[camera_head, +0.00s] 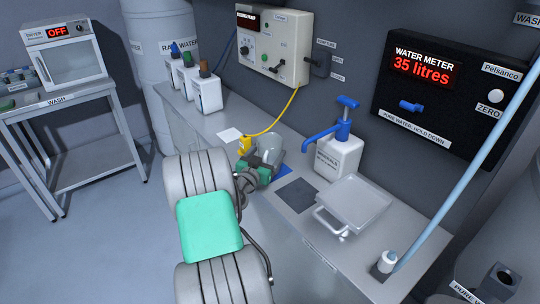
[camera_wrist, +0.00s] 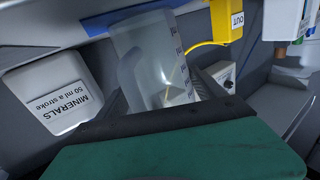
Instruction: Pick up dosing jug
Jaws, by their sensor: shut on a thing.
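The dosing jug (camera_head: 270,148) is a clear, see-through vessel with dark marks on its side. It stands at the counter's back, beside a small blue patch (camera_head: 284,170). In the wrist view the jug (camera_wrist: 150,60) fills the middle and looks tilted in the picture. My gripper (camera_head: 264,160) is shut on the jug, one finger on each side of it. My arm hides part of the jug in the head view. I cannot tell whether the jug touches the counter.
The white minerals bottle (camera_head: 338,158) with a blue pump is to the right. White containers (camera_head: 206,95) stand left.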

